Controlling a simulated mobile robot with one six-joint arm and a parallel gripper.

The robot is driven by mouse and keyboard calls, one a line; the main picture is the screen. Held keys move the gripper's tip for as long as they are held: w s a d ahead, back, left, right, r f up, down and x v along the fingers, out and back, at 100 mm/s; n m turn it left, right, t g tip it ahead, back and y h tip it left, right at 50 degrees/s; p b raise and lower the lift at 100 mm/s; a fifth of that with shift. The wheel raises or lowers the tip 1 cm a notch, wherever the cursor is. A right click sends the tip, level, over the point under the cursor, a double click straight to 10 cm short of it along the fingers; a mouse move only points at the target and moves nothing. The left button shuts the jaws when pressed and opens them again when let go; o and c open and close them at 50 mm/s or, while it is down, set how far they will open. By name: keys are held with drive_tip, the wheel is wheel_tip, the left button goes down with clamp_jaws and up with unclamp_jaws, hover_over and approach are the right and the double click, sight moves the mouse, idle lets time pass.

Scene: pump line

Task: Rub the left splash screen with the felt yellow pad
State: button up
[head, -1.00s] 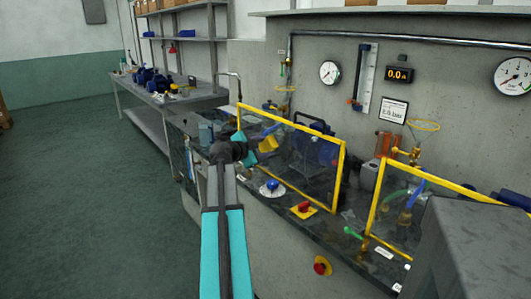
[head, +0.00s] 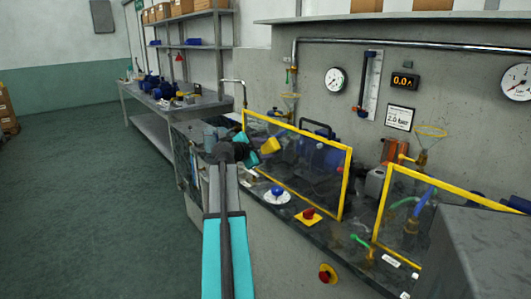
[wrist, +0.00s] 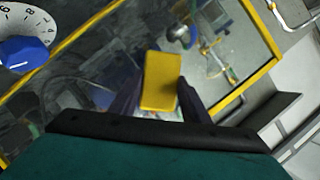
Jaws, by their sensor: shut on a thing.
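The left splash screen (head: 310,168) is a clear pane in a yellow frame on the bench, in the middle of the head view. My gripper (head: 258,152) is in front of the left part of this screen. It is shut on the felt yellow pad (head: 270,146). In the wrist view the pad (wrist: 162,80) sits between the two dark fingers, with the clear pane and yellow frame (wrist: 245,92) behind it. The pad is close to the pane, but I cannot tell whether it touches.
A blue knob on a white dial (head: 278,195) and a red knob on a yellow plate (head: 308,215) are on the bench before the screen. A second yellow-framed screen (head: 440,190) stands to the right. Gauges hang on the wall behind. The floor at left is clear.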

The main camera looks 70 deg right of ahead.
sight(274, 148)
drive_tip(key=shift+r, duration=0.8)
drive_tip(key=shift+s+a+f+b, duration=0.1)
drive_tip(key=shift+s+a+b, duration=0.35)
drive_tip(key=shift+s, duration=0.3)
drive_tip(key=shift+s+a, duration=0.25)
drive_tip(key=shift+s, duration=0.25)
drive_tip(key=shift+s+a, duration=0.25)
drive_tip(key=shift+s, duration=0.2)
drive_tip(key=shift+s+b, duration=0.1)
drive_tip(key=shift+b, duration=0.2)
drive_tip(key=shift+s+a+b, duration=0.3)
drive_tip(key=shift+s+a, duration=0.25)
drive_tip(key=shift+s, duration=0.2)
drive_tip(key=shift+s+a+b, duration=0.25)
drive_tip(key=shift+s+a, duration=0.3)
drive_tip(key=shift+s, duration=0.2)
drive_tip(key=shift+w+b, duration=0.1)
drive_tip(key=shift+b, duration=0.4)
